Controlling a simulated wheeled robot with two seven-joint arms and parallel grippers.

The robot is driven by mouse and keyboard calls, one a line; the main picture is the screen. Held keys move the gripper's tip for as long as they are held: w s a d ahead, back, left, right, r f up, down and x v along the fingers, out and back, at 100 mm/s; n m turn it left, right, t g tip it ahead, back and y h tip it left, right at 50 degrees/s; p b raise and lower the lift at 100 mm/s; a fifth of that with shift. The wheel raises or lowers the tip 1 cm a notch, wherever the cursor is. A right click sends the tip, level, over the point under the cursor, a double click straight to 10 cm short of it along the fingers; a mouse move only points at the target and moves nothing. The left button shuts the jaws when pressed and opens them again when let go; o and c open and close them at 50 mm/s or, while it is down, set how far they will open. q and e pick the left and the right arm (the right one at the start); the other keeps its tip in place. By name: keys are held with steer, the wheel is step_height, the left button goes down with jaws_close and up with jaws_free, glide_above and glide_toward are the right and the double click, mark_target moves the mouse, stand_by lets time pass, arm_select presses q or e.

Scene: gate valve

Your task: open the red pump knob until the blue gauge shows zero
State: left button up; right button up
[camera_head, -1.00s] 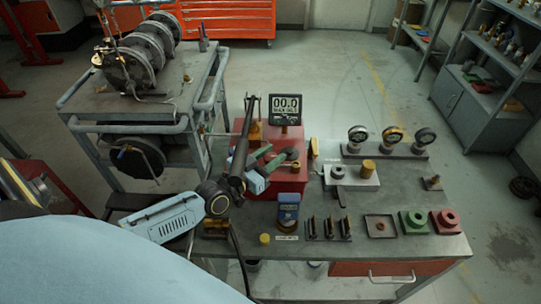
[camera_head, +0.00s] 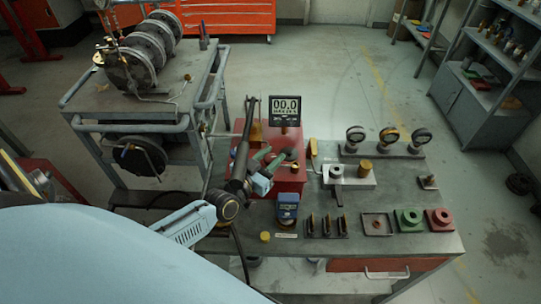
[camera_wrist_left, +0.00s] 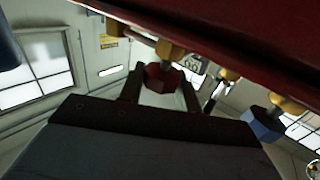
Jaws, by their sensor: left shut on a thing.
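The red pump (camera_head: 291,182) is a box on the bench with a black lever above it and green and blue parts near its front. In the left wrist view its dark red side (camera_wrist_left: 250,28) fills the top. The red knob (camera_wrist_left: 163,77) hangs there between the fingers of my left gripper (camera_wrist_left: 162,84), which is shut on it. In the head view my arm and the pump hide the knob. A blue gauge (camera_head: 287,205) stands on the bench front; its reading is too small to read. A black display (camera_head: 285,109) behind the pump reads 00.0.
A blue knob (camera_wrist_left: 262,125) is beside the red one in the wrist view. Round gauges (camera_head: 389,138) line the bench's back right. Small parts, a tray (camera_head: 377,224), a green block (camera_head: 408,219) and a red block (camera_head: 439,219) sit along the front. A grey cart (camera_head: 205,92) stands behind left.

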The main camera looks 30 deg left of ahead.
arm_select(q)
steer(key=o, duration=1)
steer(key=shift+c, duration=0.2)
steer(key=shift+s, duration=0.1)
steer(key=s+a, duration=0.1)
steer(key=s, duration=1.2)
